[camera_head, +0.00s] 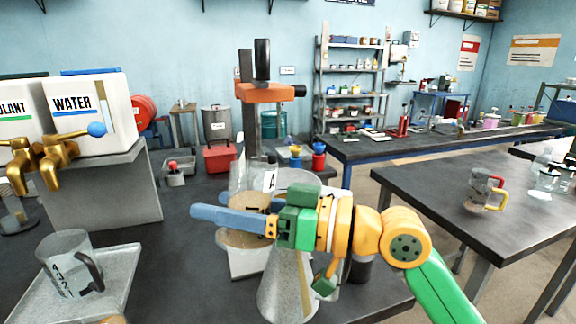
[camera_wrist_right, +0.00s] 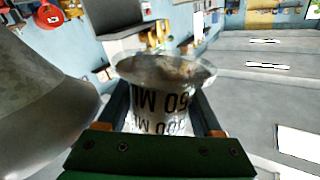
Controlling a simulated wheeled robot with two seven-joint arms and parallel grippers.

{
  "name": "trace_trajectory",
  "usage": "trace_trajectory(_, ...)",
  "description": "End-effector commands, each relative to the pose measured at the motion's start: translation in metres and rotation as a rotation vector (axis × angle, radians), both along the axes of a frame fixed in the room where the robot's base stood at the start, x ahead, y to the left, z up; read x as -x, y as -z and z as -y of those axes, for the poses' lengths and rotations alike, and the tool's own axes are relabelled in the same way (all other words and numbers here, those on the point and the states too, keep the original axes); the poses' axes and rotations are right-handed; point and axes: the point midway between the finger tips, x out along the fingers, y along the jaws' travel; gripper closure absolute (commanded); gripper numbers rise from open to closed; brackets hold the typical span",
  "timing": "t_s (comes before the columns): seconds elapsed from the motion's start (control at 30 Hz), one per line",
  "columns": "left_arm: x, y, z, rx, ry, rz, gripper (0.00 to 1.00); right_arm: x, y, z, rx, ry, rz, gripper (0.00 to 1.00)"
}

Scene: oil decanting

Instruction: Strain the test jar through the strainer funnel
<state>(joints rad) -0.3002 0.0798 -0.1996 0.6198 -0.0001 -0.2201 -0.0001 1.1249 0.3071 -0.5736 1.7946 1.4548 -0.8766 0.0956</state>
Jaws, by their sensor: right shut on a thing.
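My right gripper (camera_head: 235,217) reaches in from the right, its blue fingers shut around a clear test jar (camera_head: 248,180). Brownish content shows through the jar's wall. The right wrist view shows the jar (camera_wrist_right: 160,112) between the fingers, with black "50 ML" markings and a wide rim. A grey cone-shaped body (camera_head: 287,288) stands just below and behind the gripper; I take it for the strainer funnel or its vessel. A large grey cone (camera_wrist_right: 40,110) also fills the left of the right wrist view. The gripper and wrist hide much of this cone.
A marked jug with a handle (camera_head: 62,262) stands on a pale tray (camera_head: 125,285) at the front left. White water and coolant tanks (camera_head: 88,120) with brass taps stand behind it. An orange-headed stand (camera_head: 262,92) rises at the back. Another bench (camera_head: 430,195) is at right.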

Motion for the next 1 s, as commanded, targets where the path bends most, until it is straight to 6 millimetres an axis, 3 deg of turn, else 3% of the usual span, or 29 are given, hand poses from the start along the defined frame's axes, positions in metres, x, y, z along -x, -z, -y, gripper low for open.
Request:
trace_trajectory(0.03, 0.000, -0.016, 0.000, 0.000, 0.000, 0.000, 0.50, -0.001, -0.019, 0.000, -0.012, 0.000, -0.017, 0.99)
trace_trajectory(0.13, 0.000, -0.030, 0.000, 0.000, 0.000, 0.000, 0.50, -0.003, -0.037, 0.001, -0.033, 0.001, -0.059, 0.99)
trace_trajectory(0.3, 0.000, -0.028, 0.000, 0.000, 0.000, 0.000, 0.50, -0.014, -0.037, 0.006, -0.112, 0.001, -0.214, 0.99)
trace_trajectory(0.73, 0.000, -0.049, 0.000, 0.000, 0.001, 0.000, 0.50, -0.022, -0.057, 0.011, -0.240, 0.001, -0.457, 0.99)
trace_trajectory(1.0, 0.000, -0.049, 0.000, 0.000, 0.001, 0.001, 0.50, -0.021, -0.050, 0.010, -0.301, 0.001, -0.576, 0.99)
